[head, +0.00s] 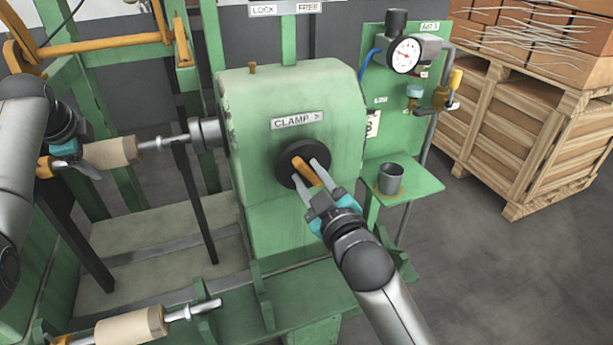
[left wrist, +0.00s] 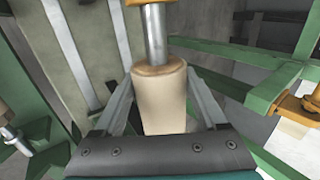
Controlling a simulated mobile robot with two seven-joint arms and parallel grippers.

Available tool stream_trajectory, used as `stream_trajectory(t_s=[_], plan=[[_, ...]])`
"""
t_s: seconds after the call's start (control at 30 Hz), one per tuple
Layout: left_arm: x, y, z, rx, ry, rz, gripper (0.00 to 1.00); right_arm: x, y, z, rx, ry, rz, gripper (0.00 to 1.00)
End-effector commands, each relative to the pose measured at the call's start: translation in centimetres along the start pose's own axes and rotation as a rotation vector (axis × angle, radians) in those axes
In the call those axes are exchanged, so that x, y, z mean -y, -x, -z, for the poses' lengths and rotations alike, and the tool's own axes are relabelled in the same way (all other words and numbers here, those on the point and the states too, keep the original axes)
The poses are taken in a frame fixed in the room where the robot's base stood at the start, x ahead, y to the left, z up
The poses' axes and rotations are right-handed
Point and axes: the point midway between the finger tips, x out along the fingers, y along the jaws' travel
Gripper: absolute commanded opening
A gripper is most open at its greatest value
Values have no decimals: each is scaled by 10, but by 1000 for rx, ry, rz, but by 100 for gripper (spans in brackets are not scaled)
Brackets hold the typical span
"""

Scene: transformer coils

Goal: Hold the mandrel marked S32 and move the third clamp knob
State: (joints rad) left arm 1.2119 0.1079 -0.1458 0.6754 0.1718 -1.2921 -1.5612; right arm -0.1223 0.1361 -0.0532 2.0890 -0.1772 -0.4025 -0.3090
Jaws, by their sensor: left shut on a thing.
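A tan mandrel (head: 112,152) on a steel shaft lies level at the left of the green machine. My left gripper (head: 85,158) is shut on it; in the left wrist view the fingers stand on both sides of the tan body (left wrist: 160,100). No S32 mark is readable. The clamp knob, a black disc (head: 284,170) with an orange bar (head: 301,166), is on the machine's front below the "CLAMP >" plate (head: 297,120). My right gripper (head: 308,173) is at the knob, its fingers apart on both sides of the bar, with a seeming gap.
A second tan mandrel (head: 130,325) lies at the lower left. A grey cup (head: 390,178) stands on a green shelf (head: 420,185) right of the machine, below a dial gauge (head: 404,56). A wooden crate (head: 525,125) stands at the right. The floor at the lower right is clear.

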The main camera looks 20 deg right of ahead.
Motion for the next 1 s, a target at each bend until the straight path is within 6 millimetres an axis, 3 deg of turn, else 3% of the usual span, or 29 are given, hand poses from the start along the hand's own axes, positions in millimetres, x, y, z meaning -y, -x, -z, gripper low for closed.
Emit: stream_trajectory(t_s=[0.03, 0.33, 1.0], plan=[[-3, -2, 9, -17, -3, -10, 0, 0, 0, 0, 0, 0, 0, 33], [-3, -2, 9, -17, -3, -10, 0, 0, 0, 0, 0, -1, 1, 0], [-3, -2, 9, -17, -4, -10, 0, 2, 0, -1, 2, -55, 5, 0]])
